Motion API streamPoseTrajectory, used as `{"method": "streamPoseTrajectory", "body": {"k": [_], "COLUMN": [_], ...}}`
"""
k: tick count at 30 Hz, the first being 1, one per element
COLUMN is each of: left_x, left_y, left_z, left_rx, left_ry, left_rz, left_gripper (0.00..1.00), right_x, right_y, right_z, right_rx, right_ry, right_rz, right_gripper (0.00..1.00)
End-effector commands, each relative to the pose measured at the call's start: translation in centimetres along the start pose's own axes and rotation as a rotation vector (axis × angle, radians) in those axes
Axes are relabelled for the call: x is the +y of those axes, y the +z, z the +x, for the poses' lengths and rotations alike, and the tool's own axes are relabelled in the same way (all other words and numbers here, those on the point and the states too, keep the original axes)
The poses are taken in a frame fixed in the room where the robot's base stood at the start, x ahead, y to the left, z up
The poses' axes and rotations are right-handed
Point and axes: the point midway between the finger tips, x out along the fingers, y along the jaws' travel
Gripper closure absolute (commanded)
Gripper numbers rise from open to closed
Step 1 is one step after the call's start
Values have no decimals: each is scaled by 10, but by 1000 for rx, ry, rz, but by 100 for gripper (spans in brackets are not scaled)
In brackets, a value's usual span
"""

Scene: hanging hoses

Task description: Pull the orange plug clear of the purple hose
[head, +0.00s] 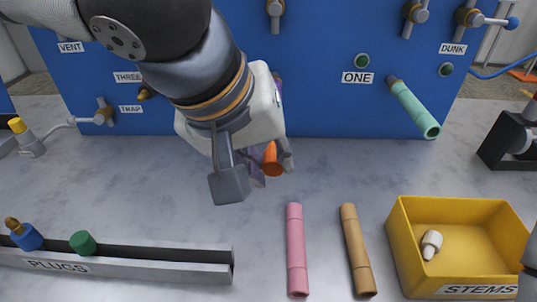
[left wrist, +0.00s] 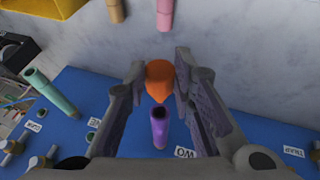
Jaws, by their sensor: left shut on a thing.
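My left gripper (head: 262,182) reaches down in front of the blue panel in the head view. It is shut on the orange plug (head: 271,160), whose end shows between the fingers. In the left wrist view the orange plug (left wrist: 160,78) sits between the fingertips of the gripper (left wrist: 160,66), its narrow end toward the purple hose (left wrist: 158,128). The hose's open mouth shows just below that narrow end; a small gap seems to lie between them. In the head view the gripper hides nearly all of the purple hose. My right gripper is not clearly in view.
A teal hose (head: 414,108) hangs at the panel's right. A pink hose (head: 296,250) and a tan hose (head: 357,250) lie on the table. A yellow bin (head: 398,240) labelled STEMS holds a white piece (head: 431,244). A grey PLUGS tray (head: 150,265) has blue and green plugs.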

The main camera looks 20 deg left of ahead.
Motion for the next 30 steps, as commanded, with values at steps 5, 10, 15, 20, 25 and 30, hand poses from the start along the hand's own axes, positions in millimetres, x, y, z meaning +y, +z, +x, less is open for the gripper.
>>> {"method": "streamPoseTrajectory", "body": {"k": [5, 10, 15, 20, 25, 30], "left_x": [1, 4, 7, 9, 9, 10], "left_y": [1, 7, 12, 16, 17, 17], "left_z": [-4, -16, -28, -36, -38, -37], "left_rx": [2, 2, 2, 2, 0, 0], "left_ry": [1, 1, 2, 0, 0, 0], "left_rz": [1, 1, 1, 1, 0, 1], "left_gripper": [100, 100, 100, 100, 100, 100], "right_x": [0, 0, 0, 0, 0, 0], "right_y": [0, 0, 0, 0, 0, 0], "right_z": [0, 0, 0, 0, 0, 0], "right_rx": [0, 0, 0, 0, 0, 0], "right_ry": [0, 0, 0, 0, 0, 0], "right_rz": [0, 0, 0, 0, 0, 0], "right_gripper": [54, 54, 54, 54, 54, 54]}}
